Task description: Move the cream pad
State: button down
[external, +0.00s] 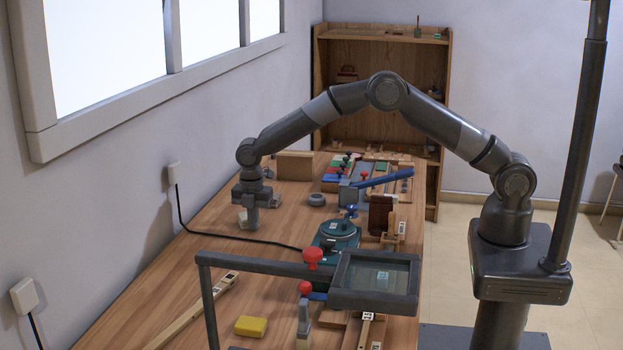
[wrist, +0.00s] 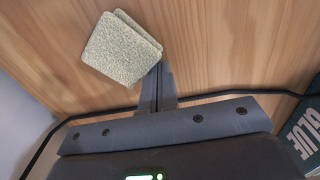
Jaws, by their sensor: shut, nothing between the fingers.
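The cream pad (wrist: 112,52) lies on the wooden table in the wrist view, with a second matching layer showing at its right edge. In the external view a small cream patch (external: 242,218) shows beside my gripper, partly hidden by it. My gripper (wrist: 160,72) is shut and empty, pointing down, with its fingertips close to the pad's right edge. I cannot tell whether they touch the pad. In the external view my gripper (external: 251,224) is low over the far left part of the table.
A black cable (external: 215,235) crosses the table near my gripper. A grey ring (external: 316,199) and a teal device (external: 337,234) are to the right. The table's left middle is mostly clear.

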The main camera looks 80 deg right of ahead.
jog(key=d, duration=0.3)
jog(key=shift+d, duration=0.2)
jog(key=shift+a, duration=0.1)
